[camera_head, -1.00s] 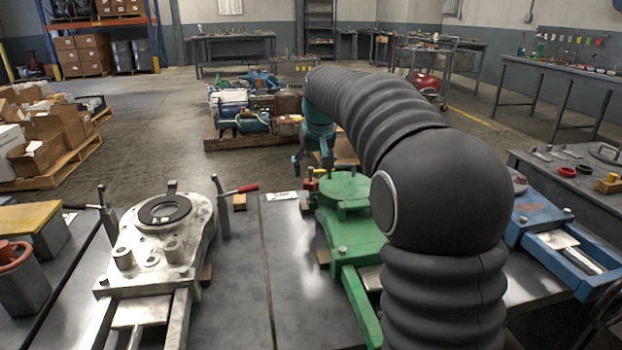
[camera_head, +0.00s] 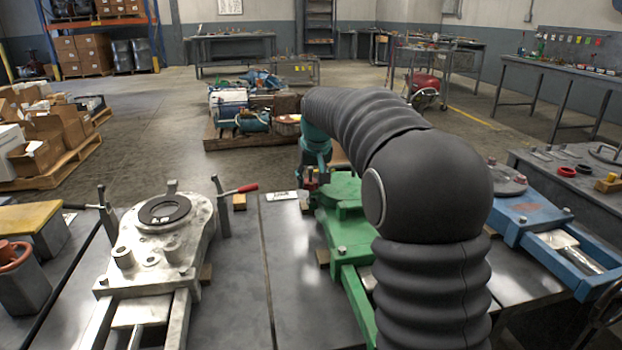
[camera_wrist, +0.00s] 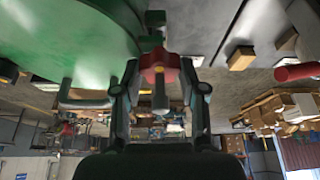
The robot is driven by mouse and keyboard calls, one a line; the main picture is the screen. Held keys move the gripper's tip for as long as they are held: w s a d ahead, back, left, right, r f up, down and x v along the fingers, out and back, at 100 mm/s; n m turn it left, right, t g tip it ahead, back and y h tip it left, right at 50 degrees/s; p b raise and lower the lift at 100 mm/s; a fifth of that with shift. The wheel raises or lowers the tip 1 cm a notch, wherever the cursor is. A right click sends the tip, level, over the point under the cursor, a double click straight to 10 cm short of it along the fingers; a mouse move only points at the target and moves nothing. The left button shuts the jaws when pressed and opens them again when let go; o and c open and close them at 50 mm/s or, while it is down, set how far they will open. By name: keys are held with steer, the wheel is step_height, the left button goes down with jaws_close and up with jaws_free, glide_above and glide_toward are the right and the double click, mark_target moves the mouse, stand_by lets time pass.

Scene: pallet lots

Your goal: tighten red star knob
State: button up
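The red star knob (camera_wrist: 158,66) sits at the edge of the green fixture (camera_wrist: 70,45) in the wrist view, with a short grey stem facing the camera. My gripper (camera_wrist: 160,72) has one finger on each side of the knob, at its level. The fingers look spread, with narrow gaps to the lobes; contact cannot be made out. In the head view the green fixture (camera_head: 347,228) stands on the bench, and the knob (camera_head: 311,181) is a small red patch at its far left, partly hidden by my gripper (camera_head: 306,188).
A blue fixture (camera_head: 535,218) stands to the right. The bench top (camera_head: 295,290) between the metal and green fixtures is clear. My arm covers part of the green fixture.

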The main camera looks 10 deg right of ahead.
steer(key=shift+a+m+g+h, duration=0.15)
steer(key=shift+m+h, duration=0.45)
steer(key=shift+m, duration=0.95)
steer(key=shift+m+g+h, duration=0.15)
steer(key=shift+m+h, duration=0.45)
steer(key=shift+m, duration=0.95)
steer(key=o, duration=1.2)
steer(key=shift+c, duration=0.2)
steer(key=v, duration=1.2)
steer(key=shift+w, duration=0.1)
